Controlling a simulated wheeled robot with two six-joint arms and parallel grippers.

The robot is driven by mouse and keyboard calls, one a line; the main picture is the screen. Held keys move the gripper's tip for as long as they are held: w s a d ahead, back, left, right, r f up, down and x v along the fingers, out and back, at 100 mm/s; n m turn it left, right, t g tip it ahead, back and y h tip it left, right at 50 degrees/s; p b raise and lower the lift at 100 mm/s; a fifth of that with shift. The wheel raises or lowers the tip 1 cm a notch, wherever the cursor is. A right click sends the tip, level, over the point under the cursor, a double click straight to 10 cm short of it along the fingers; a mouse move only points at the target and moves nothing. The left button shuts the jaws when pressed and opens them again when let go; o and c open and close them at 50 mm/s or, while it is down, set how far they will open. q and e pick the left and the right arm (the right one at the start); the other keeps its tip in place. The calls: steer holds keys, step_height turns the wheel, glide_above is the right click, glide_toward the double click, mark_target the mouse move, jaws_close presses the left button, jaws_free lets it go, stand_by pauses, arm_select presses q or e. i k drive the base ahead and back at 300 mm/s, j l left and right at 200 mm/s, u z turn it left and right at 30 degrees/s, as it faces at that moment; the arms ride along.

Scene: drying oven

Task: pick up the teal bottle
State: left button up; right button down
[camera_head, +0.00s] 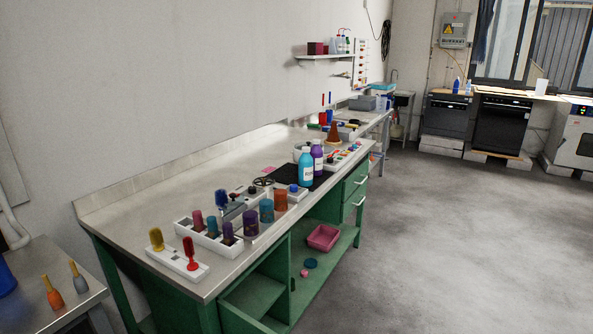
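The teal bottle (306,169) stands upright on the green workbench with the pale top (150,208), towards its right half. It has a pale label and a white cap. A purple bottle (317,156) stands right behind it, slightly to the right, and the two overlap in the view. A small white box with a blue knob (291,191) sits just in front and to the left of the teal bottle. Neither of my grippers shows in the head view.
White racks with coloured handled items (205,240) occupy the bench's near end. A black mat (280,177) lies left of the bottles. A pink bin (323,237) sits on the lower shelf. A wall shelf (318,57) hangs behind. The grey floor (440,250) at right is clear.

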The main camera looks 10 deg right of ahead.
mark_target(305, 166)
steer(key=i+l+u, duration=0.1)
steer(key=l+u, duration=0.3)
steer(key=i+l+u, duration=0.1)
steer(key=l+u, duration=1.05)
steer(key=l, duration=0.95)
steer(key=l+u, duration=0.25)
steer(key=l, duration=0.95)
